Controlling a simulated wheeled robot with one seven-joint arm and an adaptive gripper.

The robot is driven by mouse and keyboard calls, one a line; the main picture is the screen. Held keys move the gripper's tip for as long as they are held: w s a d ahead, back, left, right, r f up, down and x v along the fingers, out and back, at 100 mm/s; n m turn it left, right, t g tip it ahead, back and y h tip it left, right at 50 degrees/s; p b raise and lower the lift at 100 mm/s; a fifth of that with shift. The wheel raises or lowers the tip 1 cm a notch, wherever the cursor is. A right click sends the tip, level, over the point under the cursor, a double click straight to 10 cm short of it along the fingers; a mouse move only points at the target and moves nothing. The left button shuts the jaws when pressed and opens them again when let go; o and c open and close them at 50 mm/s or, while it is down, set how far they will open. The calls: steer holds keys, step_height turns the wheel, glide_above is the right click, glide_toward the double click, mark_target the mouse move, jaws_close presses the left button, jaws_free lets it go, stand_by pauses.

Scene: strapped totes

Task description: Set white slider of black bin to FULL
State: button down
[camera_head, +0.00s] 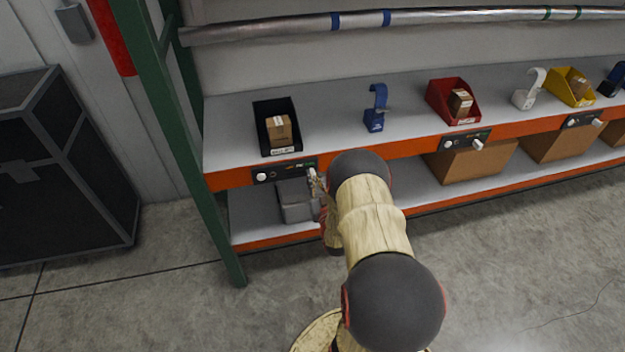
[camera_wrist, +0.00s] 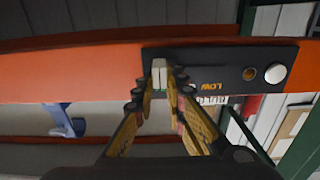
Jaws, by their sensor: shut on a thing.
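The black bin (camera_head: 263,109) sits on the upper shelf at the left and holds a brown box. Below it, on the orange shelf edge, is a black control panel (camera_head: 284,171). The panel also fills the upper right of the wrist view (camera_wrist: 225,60), where it appears upside down. The white slider (camera_wrist: 159,73) is near the panel's left end there, with the word LOW printed to its right. My gripper (camera_wrist: 162,86) is shut on the white slider, one finger on each side. No FULL mark is readable; my fingers cover part of the panel.
The same panel has a round white button (camera_wrist: 275,73) and a small dark knob. A grey tote (camera_head: 295,203) is on the lower shelf below. A blue stand (camera_head: 375,112) and a red bin (camera_head: 446,106) are to the right. A green post (camera_head: 190,140) stands left.

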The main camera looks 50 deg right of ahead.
steer(key=c, duration=1.8)
jaws_free()
steer(key=shift+s+d, duration=0.1)
steer(key=v, duration=1.2)
steer(key=shift+f, duration=0.1)
